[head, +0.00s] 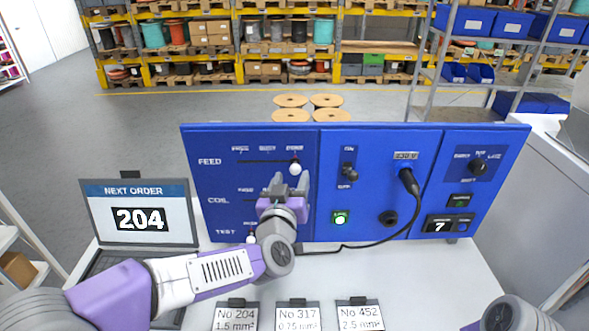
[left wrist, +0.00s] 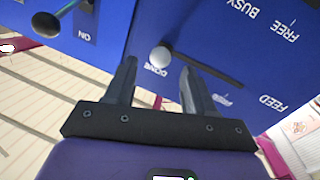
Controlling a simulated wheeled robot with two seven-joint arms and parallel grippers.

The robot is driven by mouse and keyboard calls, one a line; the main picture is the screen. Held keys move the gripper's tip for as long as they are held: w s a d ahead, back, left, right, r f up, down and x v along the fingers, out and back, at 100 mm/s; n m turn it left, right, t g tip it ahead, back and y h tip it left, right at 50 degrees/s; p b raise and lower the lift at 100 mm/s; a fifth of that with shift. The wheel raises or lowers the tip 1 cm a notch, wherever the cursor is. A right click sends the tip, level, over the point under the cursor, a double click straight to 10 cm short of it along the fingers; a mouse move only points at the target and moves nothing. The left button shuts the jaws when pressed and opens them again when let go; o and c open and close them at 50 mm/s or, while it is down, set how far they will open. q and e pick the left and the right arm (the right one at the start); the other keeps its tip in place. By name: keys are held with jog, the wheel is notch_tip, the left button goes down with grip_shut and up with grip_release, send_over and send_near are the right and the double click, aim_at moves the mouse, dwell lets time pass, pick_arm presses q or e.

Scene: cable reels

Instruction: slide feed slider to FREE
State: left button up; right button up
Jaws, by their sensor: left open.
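The FEED slider's white knob (head: 295,168) stands at the right end of its dark slot on the blue panel (head: 212,222), at the DONE mark. FREE is at the left end, with BUSY between. In the left wrist view, where the lettering is upside down, the knob (left wrist: 161,55) shows between and just beyond the fingertips. My left gripper (head: 289,183) is open just below the knob in the head view. The wrist view shows its two fingers (left wrist: 158,68) apart, with no clear contact with the knob. My right gripper is out of the head view.
COIL and TEST sliders lie below FEED, partly behind my left arm. Right of them are a black switch (head: 348,171), a lit green button (head: 340,217) and a plugged black cable (head: 409,182). A laptop (head: 140,213) reads 204. Numbered cards (head: 297,316) lie in front.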

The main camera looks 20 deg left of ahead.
aim_at(294, 172)
pick_arm(q)
jog(key=shift+w+a, duration=0.15)
jog(key=shift+w, duration=1.5)
grip_shut()
